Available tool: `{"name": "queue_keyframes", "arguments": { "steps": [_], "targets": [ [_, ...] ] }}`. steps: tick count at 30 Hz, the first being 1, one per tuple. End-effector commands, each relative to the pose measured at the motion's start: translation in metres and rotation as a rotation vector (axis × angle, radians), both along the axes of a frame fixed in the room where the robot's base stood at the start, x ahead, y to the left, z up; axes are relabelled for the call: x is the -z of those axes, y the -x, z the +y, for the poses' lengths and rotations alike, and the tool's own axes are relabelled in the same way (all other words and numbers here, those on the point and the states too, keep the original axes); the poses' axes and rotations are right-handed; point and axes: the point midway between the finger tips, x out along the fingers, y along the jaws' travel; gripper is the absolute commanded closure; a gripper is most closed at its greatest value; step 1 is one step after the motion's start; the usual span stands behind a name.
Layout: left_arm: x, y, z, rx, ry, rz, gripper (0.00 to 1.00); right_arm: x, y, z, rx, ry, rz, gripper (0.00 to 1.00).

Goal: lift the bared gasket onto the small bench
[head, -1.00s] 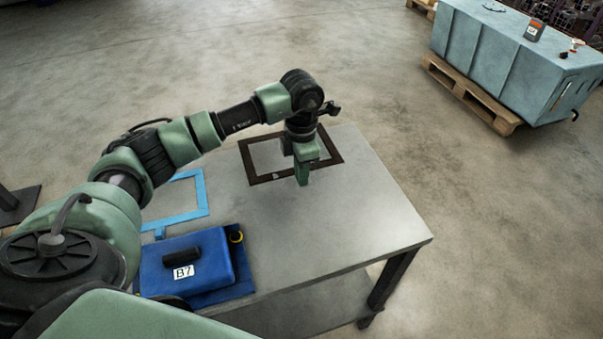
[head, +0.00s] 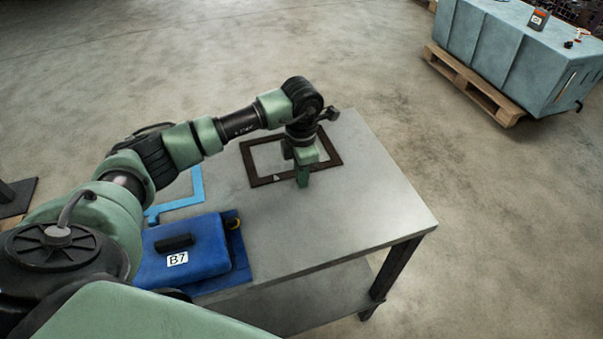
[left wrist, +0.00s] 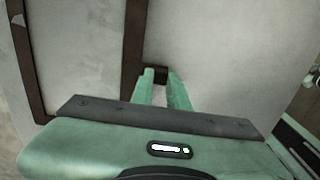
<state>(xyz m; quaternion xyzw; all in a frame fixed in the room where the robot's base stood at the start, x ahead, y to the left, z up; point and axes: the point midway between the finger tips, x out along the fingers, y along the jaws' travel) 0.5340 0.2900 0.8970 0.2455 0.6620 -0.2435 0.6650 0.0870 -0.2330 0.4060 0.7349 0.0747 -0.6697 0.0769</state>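The dark brown rectangular gasket (head: 262,181) lies flat on the grey bench top around a bare patch of metal. My left gripper (head: 302,181) points down over the gasket's near right part and hides some of it. In the left wrist view, one gasket bar (left wrist: 134,45) runs beside the fingers, and a small dark tab (left wrist: 158,73) on it shows at the fingertips. The two green fingers (left wrist: 161,80) stand apart, with the tab at the gap. I cannot tell whether they touch it. My right gripper is not in view.
The grey bench (head: 370,205) has free room right of the gasket. A blue case labelled B7 (head: 205,250) stands at its near left, and a light blue frame (head: 190,194) lies behind it. A large blue-grey block (head: 500,50) sits on a pallet (head: 470,82) at the far right.

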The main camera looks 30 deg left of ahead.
Motion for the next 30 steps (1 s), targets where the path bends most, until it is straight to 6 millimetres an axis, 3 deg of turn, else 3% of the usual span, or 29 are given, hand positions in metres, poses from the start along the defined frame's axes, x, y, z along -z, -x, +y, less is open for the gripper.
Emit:
{"name": "queue_keyframes", "arguments": {
  "steps": [1,3,14,24,30],
  "targets": [
    [0.000,0.000,0.000,0.000,0.000,0.000,0.71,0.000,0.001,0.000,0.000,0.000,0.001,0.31],
    [0.000,0.000,0.000,0.000,0.000,0.000,0.59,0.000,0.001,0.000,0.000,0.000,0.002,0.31],
    [-0.004,0.000,0.000,0.000,0.001,-0.001,0.59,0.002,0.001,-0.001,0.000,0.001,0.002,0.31],
    [-0.057,-0.001,0.000,0.000,0.000,-0.004,0.59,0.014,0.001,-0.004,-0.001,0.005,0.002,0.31],
    [-0.076,0.000,0.000,0.001,0.000,-0.001,0.59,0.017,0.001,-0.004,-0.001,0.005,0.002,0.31]
  ]
}}
